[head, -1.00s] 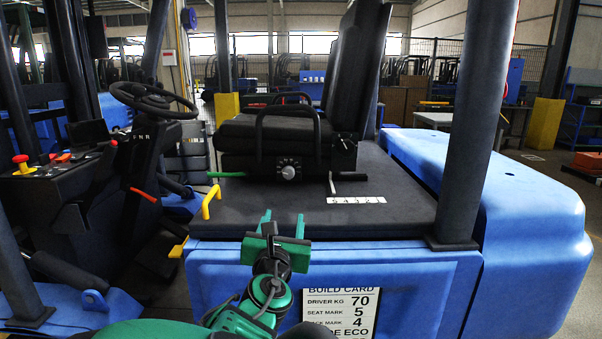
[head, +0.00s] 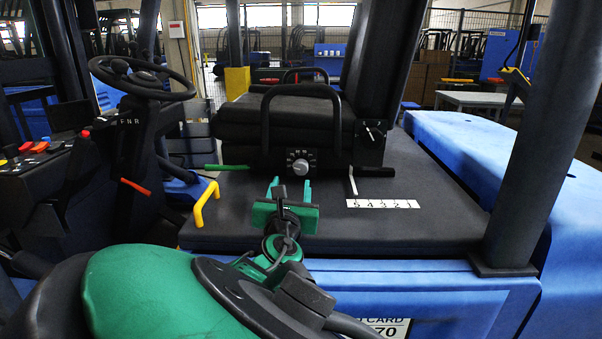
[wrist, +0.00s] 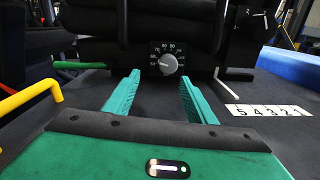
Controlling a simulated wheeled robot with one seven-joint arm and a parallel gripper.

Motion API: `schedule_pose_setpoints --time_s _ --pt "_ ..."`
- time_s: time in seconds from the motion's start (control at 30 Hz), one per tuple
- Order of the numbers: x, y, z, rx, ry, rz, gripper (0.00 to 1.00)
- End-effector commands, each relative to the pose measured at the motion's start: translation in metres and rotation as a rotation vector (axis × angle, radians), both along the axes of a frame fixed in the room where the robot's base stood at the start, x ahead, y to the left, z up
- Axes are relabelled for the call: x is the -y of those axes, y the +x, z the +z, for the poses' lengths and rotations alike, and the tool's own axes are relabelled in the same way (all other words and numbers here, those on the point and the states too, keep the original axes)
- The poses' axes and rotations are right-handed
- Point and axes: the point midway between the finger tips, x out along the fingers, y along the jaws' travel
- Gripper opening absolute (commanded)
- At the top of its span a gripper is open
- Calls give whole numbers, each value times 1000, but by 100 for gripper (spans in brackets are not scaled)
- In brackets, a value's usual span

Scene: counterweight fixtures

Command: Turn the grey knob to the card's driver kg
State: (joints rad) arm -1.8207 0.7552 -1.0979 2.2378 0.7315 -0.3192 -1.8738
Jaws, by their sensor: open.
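The grey knob (head: 300,167) sits on a black dial plate on the front of the seat base, with white numbers around it. It also shows in the wrist view (wrist: 167,64), its pointer too small to read surely. My gripper (head: 290,188) is open and empty, its two green fingers pointing at the knob from a short distance in front. In the wrist view the knob lies between and beyond the fingertips (wrist: 160,80). The build card (head: 388,328) on the blue side panel is mostly hidden by my arm and the frame edge; "70" shows. Earlier it read driver kg 70.
A green lever (head: 227,167) and a yellow handle (head: 206,203) stand left of my gripper. A dark pillar (head: 520,150) rises at right.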

Motion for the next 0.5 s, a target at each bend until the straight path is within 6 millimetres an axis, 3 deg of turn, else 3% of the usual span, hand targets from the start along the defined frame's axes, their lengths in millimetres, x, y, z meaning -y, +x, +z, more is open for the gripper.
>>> schedule_pose_setpoints --time_s 0.2,0.5 --pt "20 47 0 1 2 -25 51" --pt "25 83 1 -1 3 -26 51"
